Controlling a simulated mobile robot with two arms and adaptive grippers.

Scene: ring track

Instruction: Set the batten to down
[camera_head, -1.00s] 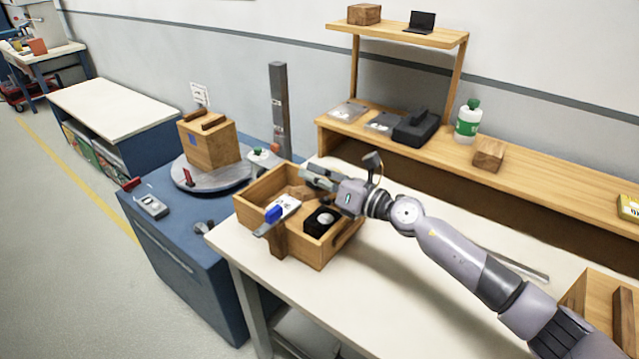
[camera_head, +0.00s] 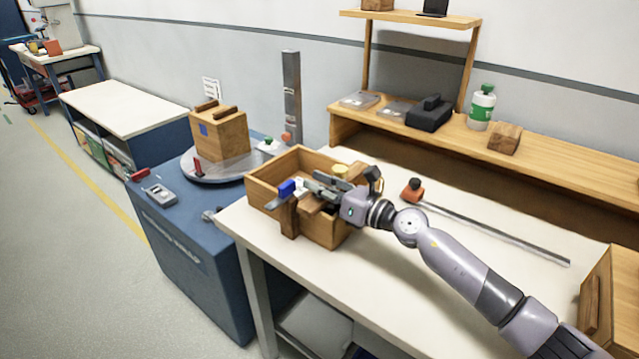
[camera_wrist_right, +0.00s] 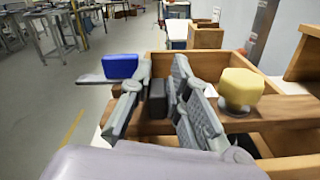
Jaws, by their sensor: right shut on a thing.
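A wooden bar, which I take to be the batten (camera_head: 317,201), lies across the open wooden box (camera_head: 262,201) on the white table. In the right wrist view the batten (camera_wrist_right: 284,110) spans the box, beside a yellow knob (camera_wrist_right: 241,87). My right gripper (camera_head: 316,187) is low over the box. In the right wrist view its fingers (camera_wrist_right: 163,80) close around a small dark block at the batten; the exact contact is partly hidden. A grey plate with a blue block (camera_wrist_right: 121,66) sticks out at the left. My left gripper is not in view.
A rod with an orange knob (camera_head: 412,190) lies on the table behind my arm. A wooden box (camera_head: 612,305) stands at the right edge. A turntable with a wooden block (camera_head: 218,134) is on the blue cabinet. A shelf holds a bottle (camera_head: 481,107). The table front is clear.

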